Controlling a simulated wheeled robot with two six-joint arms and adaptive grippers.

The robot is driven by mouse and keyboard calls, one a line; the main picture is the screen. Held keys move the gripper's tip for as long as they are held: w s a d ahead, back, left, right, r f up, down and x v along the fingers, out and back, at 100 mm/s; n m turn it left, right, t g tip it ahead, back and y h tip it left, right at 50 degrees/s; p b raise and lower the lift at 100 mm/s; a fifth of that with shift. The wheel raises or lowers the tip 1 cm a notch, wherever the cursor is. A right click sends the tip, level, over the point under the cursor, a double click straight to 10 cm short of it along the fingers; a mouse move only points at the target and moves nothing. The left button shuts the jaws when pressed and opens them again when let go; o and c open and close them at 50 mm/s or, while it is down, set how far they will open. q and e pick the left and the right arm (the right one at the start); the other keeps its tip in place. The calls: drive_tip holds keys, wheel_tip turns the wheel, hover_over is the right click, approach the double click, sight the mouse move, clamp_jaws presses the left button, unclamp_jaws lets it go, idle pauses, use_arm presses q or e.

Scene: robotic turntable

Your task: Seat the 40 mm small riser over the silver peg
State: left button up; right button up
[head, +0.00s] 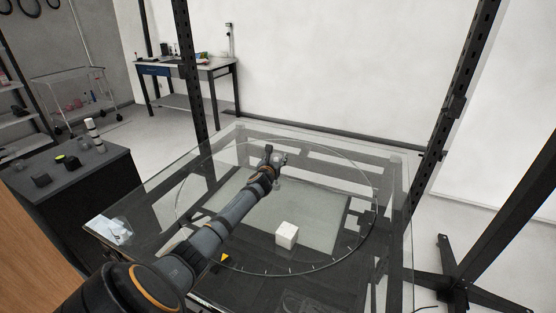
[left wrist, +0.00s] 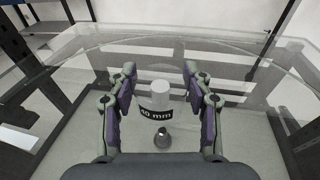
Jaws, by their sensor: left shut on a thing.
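My left gripper (head: 274,157) reaches over the far half of the round glass turntable (head: 190,235). The silver peg (left wrist: 162,138) shows as a small round shiny form just below the riser in that picture. The riser's lower end and its height above the peg are hard to judge. My right gripper is not in view.
A white cube (head: 287,234) stands on the near part of the turntable. A dark bench (head: 100,178) at left holds several small dark items and a white-and-black cylinder (head: 94,134). Black upright posts (head: 440,120) stand around the glass table. The turntable's right side is clear.

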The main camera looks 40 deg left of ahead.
use_arm(q)
drive_tip(key=shift+w+d+f, duration=0.1)
drive_tip(key=shift+w+f, duration=0.05)
drive_tip(key=shift+f, duration=0.35)
drive_tip(key=shift+f+b, duration=0.35)
drive_tip(key=shift+b, duration=0.15)
wheel_tip(320, 180, down, 3)
drive_tip(key=shift+b, duration=1.15)
drive_tip(key=shift+f+b, duration=0.5)
drive_tip(key=shift+f, duration=0.1)
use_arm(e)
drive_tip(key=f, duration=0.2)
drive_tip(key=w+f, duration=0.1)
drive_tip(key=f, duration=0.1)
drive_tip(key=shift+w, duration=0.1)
use_arm(q)
drive_tip(key=shift+r+p, duration=0.1)
drive_tip(key=shift+p, duration=0.2)
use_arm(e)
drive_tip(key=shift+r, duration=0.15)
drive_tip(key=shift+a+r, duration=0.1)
